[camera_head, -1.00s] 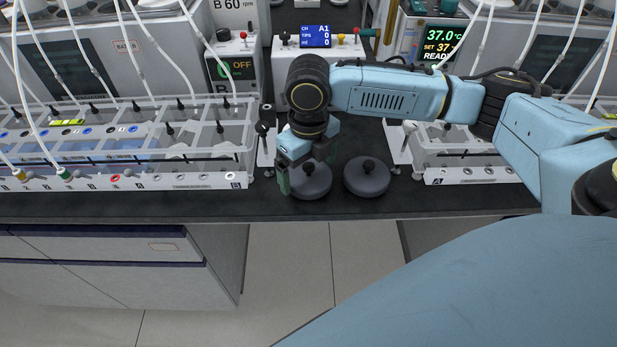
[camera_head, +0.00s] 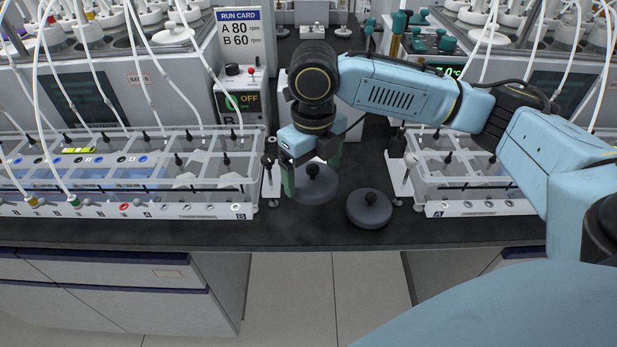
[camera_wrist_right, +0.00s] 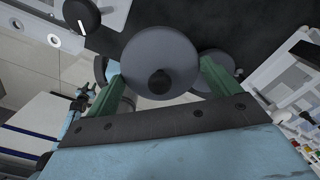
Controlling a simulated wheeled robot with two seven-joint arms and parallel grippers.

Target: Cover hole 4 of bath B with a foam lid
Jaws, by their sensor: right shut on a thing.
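My right gripper (camera_head: 312,170) is shut on a round dark grey foam lid (camera_head: 316,190) with a black knob. The held lid is raised above the bench, between the two baths. In the right wrist view the lid (camera_wrist_right: 160,48) lies between the green fingers. A second grey lid (camera_head: 369,210) rests on the bench just right of it. Bath B (camera_head: 215,212), with a clear cover, stands at left, apart from the gripper. Several bottles and tubes occupy its left part. I cannot make out which opening is hole 4.
Another bath (camera_head: 475,208), marked A, stands at right. White tubes hang over both baths. A control unit reading OFF (camera_head: 250,98) stands behind bath B, under a run card (camera_head: 239,30). The dark bench strip between the baths is mostly clear in front.

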